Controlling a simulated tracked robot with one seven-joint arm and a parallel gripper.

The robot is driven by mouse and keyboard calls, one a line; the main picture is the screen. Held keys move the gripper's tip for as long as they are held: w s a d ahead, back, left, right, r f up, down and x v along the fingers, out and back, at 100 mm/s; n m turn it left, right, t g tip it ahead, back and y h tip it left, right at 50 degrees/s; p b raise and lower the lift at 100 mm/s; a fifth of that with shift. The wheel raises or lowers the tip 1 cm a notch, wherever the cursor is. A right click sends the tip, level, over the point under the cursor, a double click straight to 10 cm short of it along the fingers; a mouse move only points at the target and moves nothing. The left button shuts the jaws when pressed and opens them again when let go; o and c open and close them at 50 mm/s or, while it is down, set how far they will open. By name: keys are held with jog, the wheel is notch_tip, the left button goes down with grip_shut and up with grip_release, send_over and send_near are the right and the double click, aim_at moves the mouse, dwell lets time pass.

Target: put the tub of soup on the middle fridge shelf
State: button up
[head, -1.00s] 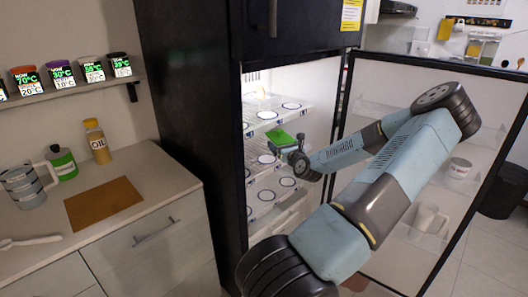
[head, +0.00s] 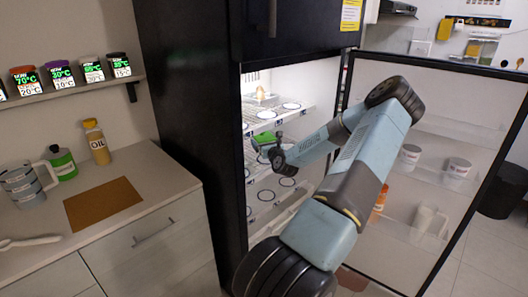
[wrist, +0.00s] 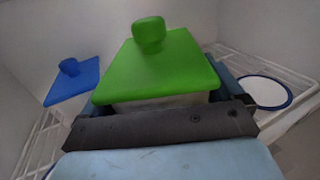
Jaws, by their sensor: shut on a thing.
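A white tub with a green lid and knob (wrist: 155,68) fills the middle of the wrist view; whether it holds soup I cannot tell. My gripper (head: 268,146) is shut on it inside the open fridge. In the head view only its green lid (head: 264,137) shows, at the level of the middle shelf (head: 254,158), below the top shelf. My wrist and the fridge's dark side hide its base, so I cannot tell whether it touches the shelf. Behind it to the left in the wrist view is a tub with a blue lid (wrist: 72,80).
White round dark-rimmed markers lie on the shelves, one (wrist: 262,92) right of the tub.

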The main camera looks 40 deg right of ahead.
jog(key=shift+f, duration=1.85)
jog(key=shift+w+f, duration=0.15)
jog(key=shift+f, duration=0.2)
jog(key=o, duration=1)
jog(key=v, duration=1.2)
